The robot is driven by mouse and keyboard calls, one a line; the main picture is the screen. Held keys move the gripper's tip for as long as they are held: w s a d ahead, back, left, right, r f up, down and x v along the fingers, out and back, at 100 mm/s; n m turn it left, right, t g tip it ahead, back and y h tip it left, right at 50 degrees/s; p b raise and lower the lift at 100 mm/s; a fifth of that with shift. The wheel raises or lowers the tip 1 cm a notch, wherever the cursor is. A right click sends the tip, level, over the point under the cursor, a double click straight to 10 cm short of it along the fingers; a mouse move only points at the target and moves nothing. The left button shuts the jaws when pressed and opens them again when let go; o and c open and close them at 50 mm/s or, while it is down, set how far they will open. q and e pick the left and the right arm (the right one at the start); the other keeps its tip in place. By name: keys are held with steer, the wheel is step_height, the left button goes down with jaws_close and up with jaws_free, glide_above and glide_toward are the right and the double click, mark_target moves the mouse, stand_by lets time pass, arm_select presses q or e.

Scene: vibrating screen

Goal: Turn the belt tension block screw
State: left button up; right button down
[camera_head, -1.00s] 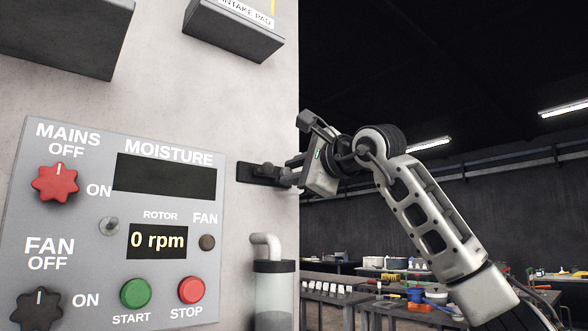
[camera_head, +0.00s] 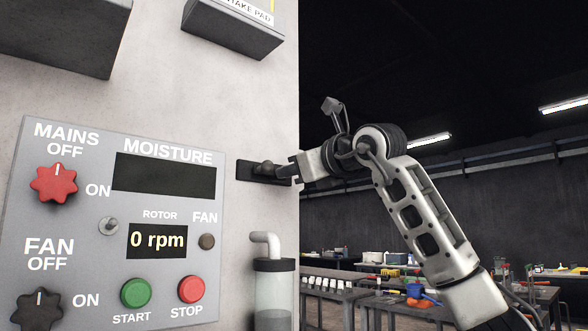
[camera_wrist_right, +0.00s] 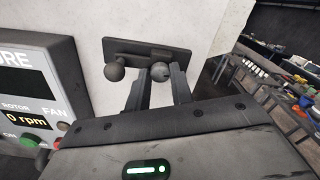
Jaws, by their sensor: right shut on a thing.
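The belt tension block (camera_head: 246,171) is a dark plate on the pale machine wall, right of the control panel. It also shows in the right wrist view (camera_wrist_right: 132,48), with two round dark knobs: a left knob (camera_wrist_right: 114,68) and a right knob, the screw head (camera_wrist_right: 159,71). My right gripper (camera_wrist_right: 158,77) is shut on the right knob, one finger on each side. The left knob is outside the fingers. In the head view my right gripper (camera_head: 294,171) reaches the plate's right end from the right; its fingertips are partly hidden. My left gripper is out of view.
The control panel (camera_head: 80,225) with knobs and buttons is close left; its rotor display reads 0 rpm. A clear cylinder with a bent pipe (camera_head: 274,290) stands just below the block. Benches with tools (camera_head: 405,285) are far behind on the right.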

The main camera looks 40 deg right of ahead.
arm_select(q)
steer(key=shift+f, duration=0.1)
arm_select(e)
steer(key=shift+m, duration=0.5)
steer(key=c, duration=1.2)
jaws_free()
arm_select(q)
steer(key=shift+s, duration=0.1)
arm_select(e)
steer(key=shift+s, duration=0.1)
arm_select(q)
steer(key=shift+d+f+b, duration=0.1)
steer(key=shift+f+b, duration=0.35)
steer(key=shift+b, duration=0.85)
arm_select(e)
steer(key=s+d, duration=0.1)
steer(key=s, duration=1.4)
steer(key=shift+s, duration=0.4)
steer(key=shift+d, duration=0.1)
